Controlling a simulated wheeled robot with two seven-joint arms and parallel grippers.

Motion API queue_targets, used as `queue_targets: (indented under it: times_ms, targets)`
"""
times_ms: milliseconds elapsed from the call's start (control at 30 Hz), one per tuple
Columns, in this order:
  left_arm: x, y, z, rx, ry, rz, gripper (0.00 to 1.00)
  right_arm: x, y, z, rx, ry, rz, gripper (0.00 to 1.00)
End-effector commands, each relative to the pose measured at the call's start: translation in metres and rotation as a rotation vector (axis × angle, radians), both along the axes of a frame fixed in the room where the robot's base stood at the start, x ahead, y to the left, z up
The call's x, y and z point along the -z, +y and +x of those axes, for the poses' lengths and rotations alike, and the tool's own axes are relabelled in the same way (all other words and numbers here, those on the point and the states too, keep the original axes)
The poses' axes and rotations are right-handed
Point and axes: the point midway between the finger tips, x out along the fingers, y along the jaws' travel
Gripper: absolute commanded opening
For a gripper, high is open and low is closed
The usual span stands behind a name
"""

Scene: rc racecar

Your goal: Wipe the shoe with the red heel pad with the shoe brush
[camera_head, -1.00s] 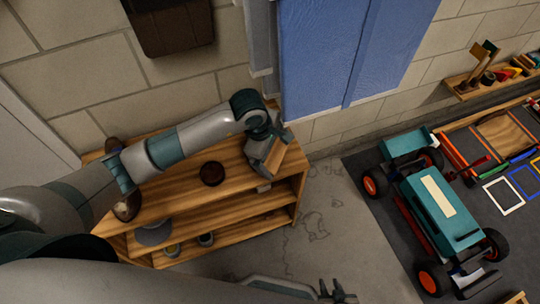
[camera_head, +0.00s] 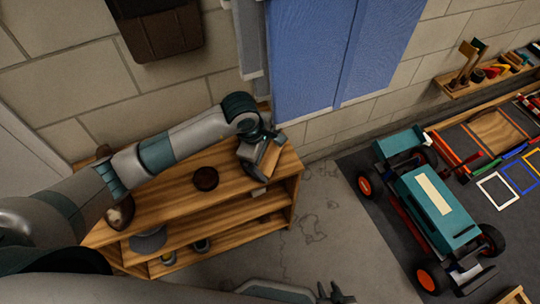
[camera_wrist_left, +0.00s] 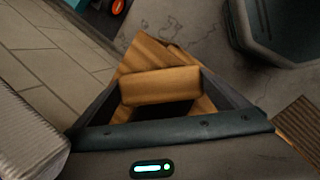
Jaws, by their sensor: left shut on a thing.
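My left gripper (camera_head: 262,152) is shut on a light wooden block with a dark underside, the shoe brush (camera_head: 271,161). It holds the brush above the right end of the wooden shoe rack (camera_head: 232,196). In the left wrist view the brush (camera_wrist_left: 160,86) sits between the two fingers. A brown shoe (camera_head: 121,213) stands at the rack's left end, partly hidden by my left arm. Another dark shoe (camera_head: 103,151) shows behind the arm. I cannot make out a red heel pad on either. My right gripper (camera_head: 336,293) is at the bottom edge, too small to judge.
A round dark brown tin (camera_head: 205,178) stands mid-top on the rack. The lower shelves hold a grey item (camera_head: 148,240) and other small things. A teal racecar (camera_head: 437,205) stands on a dark mat at right. A brown box (camera_head: 160,30) hangs on the wall.

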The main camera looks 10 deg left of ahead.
Motion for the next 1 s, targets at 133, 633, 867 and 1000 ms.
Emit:
queue_targets:
  times_ms: [133, 633, 867, 1000]
  targets:
    - [0.003, 0.011, -0.006, -0.003, 0.005, 0.01, 0.76, 0.001, 0.0, 0.0, 0.0, 0.0, 0.0, 0.31]
    - [0.001, 0.029, -0.017, -0.002, 0.006, 0.01, 0.76, 0.003, 0.0, 0.0, 0.0, 0.0, 0.0, 0.31]
    - [0.001, 0.029, -0.017, -0.001, 0.006, 0.009, 0.76, 0.003, 0.0, 0.0, 0.0, 0.0, 0.0, 0.31]
    - [0.001, 0.033, -0.02, -0.002, 0.005, 0.01, 0.76, 0.004, 0.0, 0.0, 0.0, 0.0, 0.0, 0.31]
